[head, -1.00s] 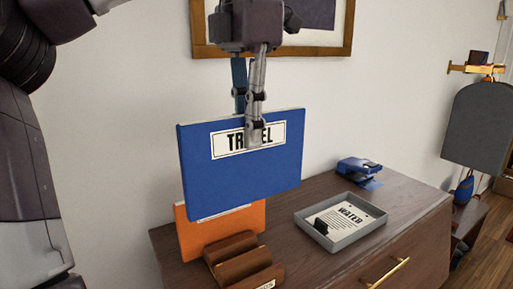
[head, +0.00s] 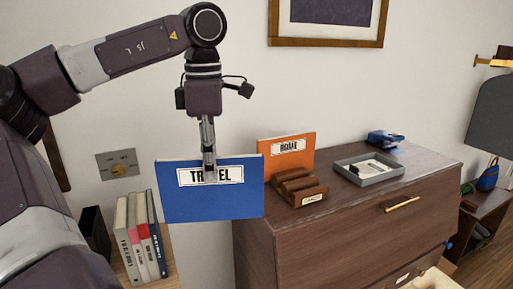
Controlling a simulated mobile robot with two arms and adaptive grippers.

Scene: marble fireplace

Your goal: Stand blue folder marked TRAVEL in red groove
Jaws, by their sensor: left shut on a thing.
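My left gripper (head: 209,178) is shut on the top middle of the blue folder (head: 212,206) marked TRAVEL. The folder hangs upright in the air, to the left of the wooden grooved holder (head: 298,188) on the dresser. The gripper fingers cover part of the folder's white label. The holder has a small pale label on its front. An orange folder (head: 288,160), whose label seems to read HOME, stands upright at the holder's back. I cannot make out a red groove. My right gripper is not in view.
The dresser top (head: 415,170) holds a grey tray (head: 352,178) with papers and a blue stapler-like thing (head: 385,138). Upright books (head: 138,240) and a black box (head: 95,232) stand low at the left. A wall switch plate (head: 117,164) is above them.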

